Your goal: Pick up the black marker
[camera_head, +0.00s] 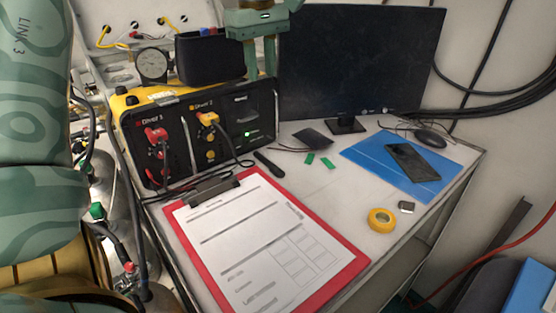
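The black marker (268,163) lies on the grey table, between the panel box and the top edge of the red clipboard. It is a short dark stick, slanting down to the right. My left gripper (259,72) is pale green and points down at the top of the view, in front of the panel box and the monitor's left edge. It is above and behind the marker in the picture, apart from it. Its finger gap is not clear, and I see nothing held. My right gripper is not in view.
A yellow-black diver panel (180,165) stands behind left, a monitor (360,60) behind. A red clipboard (345,262) fills the front.

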